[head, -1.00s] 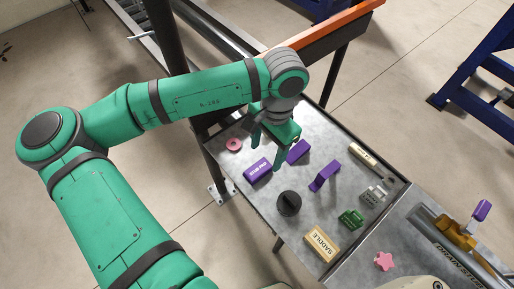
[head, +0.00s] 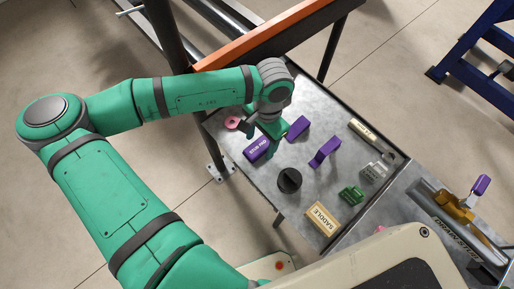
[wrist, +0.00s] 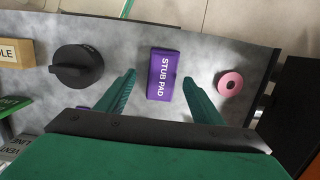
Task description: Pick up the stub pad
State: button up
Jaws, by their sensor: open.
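The stub pad (head: 257,148) is a purple block with white lettering, lying on the grey metal table. In the wrist view the stub pad (wrist: 163,75) lies ahead of and between the two green fingers. My gripper (wrist: 158,82) is open and empty, with one finger to each side of the block's line and gaps on both sides. In the head view my gripper (head: 264,138) is over the table right at the stub pad, partly hidden by my wrist. I cannot tell its exact height above the table.
A pink ring (wrist: 230,84) lies close to the right finger in the wrist view.

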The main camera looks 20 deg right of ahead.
jog(key=shift+w+a+f, duration=0.1)
jog(key=shift+a+f, duration=0.1)
jog(key=shift+f, duration=0.45)
jog(key=shift+a, duration=0.15)
jog(key=c, duration=1.1)
jog(key=shift+c, duration=0.3)
jog(key=shift+d, duration=0.2)
